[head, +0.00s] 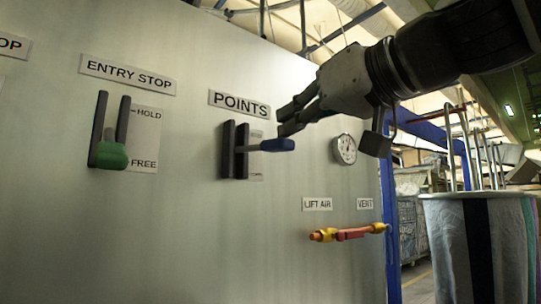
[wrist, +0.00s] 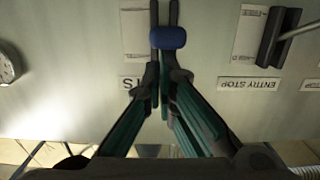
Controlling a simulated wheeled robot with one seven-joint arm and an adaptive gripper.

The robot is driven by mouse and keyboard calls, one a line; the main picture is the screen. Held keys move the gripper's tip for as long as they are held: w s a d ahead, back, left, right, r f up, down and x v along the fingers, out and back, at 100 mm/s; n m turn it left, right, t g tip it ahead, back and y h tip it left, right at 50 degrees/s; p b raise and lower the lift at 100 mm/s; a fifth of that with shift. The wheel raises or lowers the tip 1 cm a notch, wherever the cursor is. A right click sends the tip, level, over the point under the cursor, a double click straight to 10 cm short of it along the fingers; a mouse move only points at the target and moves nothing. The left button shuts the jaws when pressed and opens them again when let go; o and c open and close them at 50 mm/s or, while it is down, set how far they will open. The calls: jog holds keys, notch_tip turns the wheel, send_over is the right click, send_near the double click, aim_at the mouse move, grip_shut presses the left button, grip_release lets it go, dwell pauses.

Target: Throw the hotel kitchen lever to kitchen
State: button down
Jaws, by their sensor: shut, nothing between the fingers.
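A lever with a blue knob (head: 278,145) stands out about level from a dark slotted bracket under the POINTS sign (head: 239,103). No sign reading hotel or kitchen is legible; the small plate beside this lever is mostly hidden by the knob and its shaft. My gripper (head: 284,119) is shut and empty, its fingertips just above the knob. In the wrist view, which shows the panel upside down, the blue knob (wrist: 168,37) lies straight beyond the closed fingertips. Whether they touch it I cannot tell.
A green-handled lever (head: 112,155) under the ENTRY STOP sign (head: 128,74) hangs down at FREE. A gauge (head: 344,149) is right of my gripper. A red and yellow valve (head: 350,233) sits below, under LIFT AIR and VENT. A striped bag (head: 478,245) hangs at the right.

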jog(key=shift+t, duration=0.4)
notch_tip(320, 180, down, 5)
jog(key=b, duration=0.7)
jog(key=shift+f+b, duration=0.15)
jog(key=shift+b, duration=0.25)
jog(key=shift+w+a+f, duration=0.1)
jog(key=shift+f, duration=0.15)
jog(key=shift+r, duration=0.15)
